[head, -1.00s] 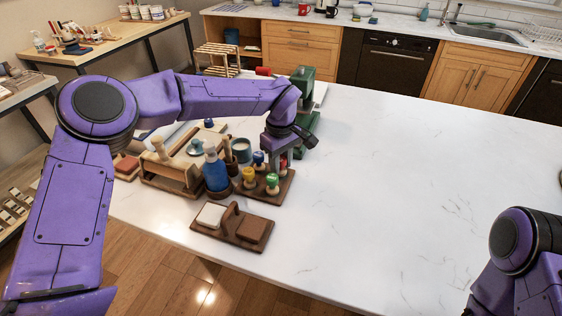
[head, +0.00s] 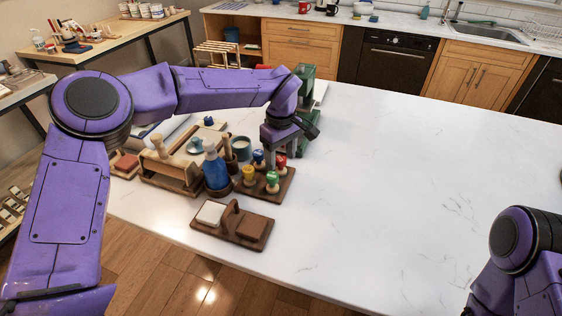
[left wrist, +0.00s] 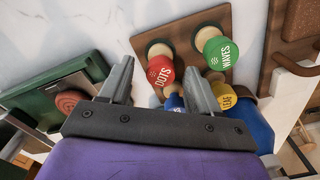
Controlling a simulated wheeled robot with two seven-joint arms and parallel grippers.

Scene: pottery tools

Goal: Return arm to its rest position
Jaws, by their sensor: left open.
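My left gripper (head: 281,150) is open and empty. It points down just above the stamp rack (head: 252,190), over its back right part. The red DOTS stamp (head: 281,160) stands in the rack right below the fingers, and it also shows in the left wrist view (left wrist: 160,71) between and beyond the fingertips. The green WAVES stamp (left wrist: 221,53), yellow LEAF stamp (left wrist: 231,104) and blue stamp (head: 258,158) stand in the same rack.
A blue bottle (head: 215,172) and wooden tool holder (head: 172,172) stand left of the rack. A dark tray with two pads (head: 230,232) lies in front. The right table area is clear.

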